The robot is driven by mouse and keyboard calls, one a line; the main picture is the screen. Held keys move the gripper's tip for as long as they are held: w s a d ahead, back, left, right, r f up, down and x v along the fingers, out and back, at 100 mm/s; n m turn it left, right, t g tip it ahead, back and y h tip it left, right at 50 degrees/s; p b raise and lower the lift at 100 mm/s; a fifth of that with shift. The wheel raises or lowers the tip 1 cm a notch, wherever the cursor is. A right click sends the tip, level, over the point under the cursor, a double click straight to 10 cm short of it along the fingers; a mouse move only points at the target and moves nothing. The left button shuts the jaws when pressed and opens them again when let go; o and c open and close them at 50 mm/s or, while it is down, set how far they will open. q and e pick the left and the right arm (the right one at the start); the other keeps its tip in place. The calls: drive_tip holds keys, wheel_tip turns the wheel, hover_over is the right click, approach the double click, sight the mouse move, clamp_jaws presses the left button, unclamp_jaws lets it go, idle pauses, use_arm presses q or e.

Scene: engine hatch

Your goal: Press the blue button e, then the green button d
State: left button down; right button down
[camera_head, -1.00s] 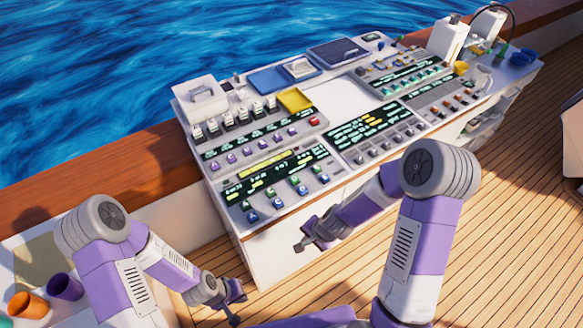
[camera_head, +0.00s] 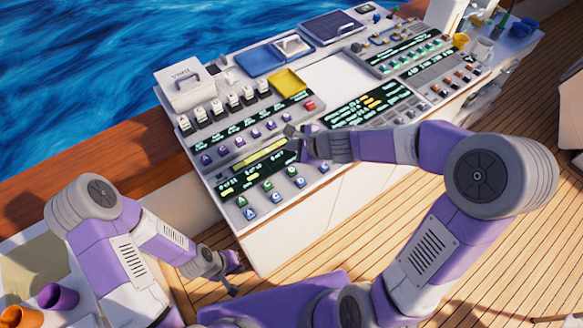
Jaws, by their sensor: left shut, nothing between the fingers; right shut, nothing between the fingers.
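Green buttons (camera_head: 266,184) and blue buttons (camera_head: 275,198) stand in two short rows at the near left corner of the console (camera_head: 240,222), with the blue row nearer the front edge. Their letters are too small to read surely, so I cannot tell which is e or d. My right gripper (camera_head: 289,132) is shut and empty over the console, above and behind these buttons, near the dark display; I cannot tell whether it touches the panel. My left gripper (camera_head: 236,282) is shut and empty, low in front of the console and apart from it.
Purple buttons (camera_head: 239,140) and white switches (camera_head: 217,106) lie further back. A yellow tray (camera_head: 287,83) and a white box (camera_head: 186,88) stand on the console. A purple cup (camera_head: 58,297) and an orange cup (camera_head: 20,318) are at lower left.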

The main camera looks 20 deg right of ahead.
drive_tip(key=shift+f, duration=0.15)
drive_tip(key=b, duration=0.9)
approach(289, 168)
drive_tip(key=w+a+f, duration=0.1)
drive_tip(key=w, duration=0.2)
drive_tip(key=w+a+f, duration=0.1)
drive_tip(key=shift+w+a+f, duration=0.25)
drive_tip(key=shift+a+f, duration=0.05)
drive_tip(key=shift+a, duration=0.1)
idle(0.8)
drive_tip(key=shift+f+b, duration=0.3)
drive_tip(key=shift+f, duration=0.1)
drive_tip(key=shift+f+b, duration=0.8)
drive_tip(key=shift+b, duration=0.05)
idle(0.7)
idle(0.4)
drive_tip(key=shift+r+p, duration=1.25)
wheel_tip(289, 168, up, 5)
drive_tip(key=p, duration=0.4)
drive_tip(key=shift+p, duration=0.4)
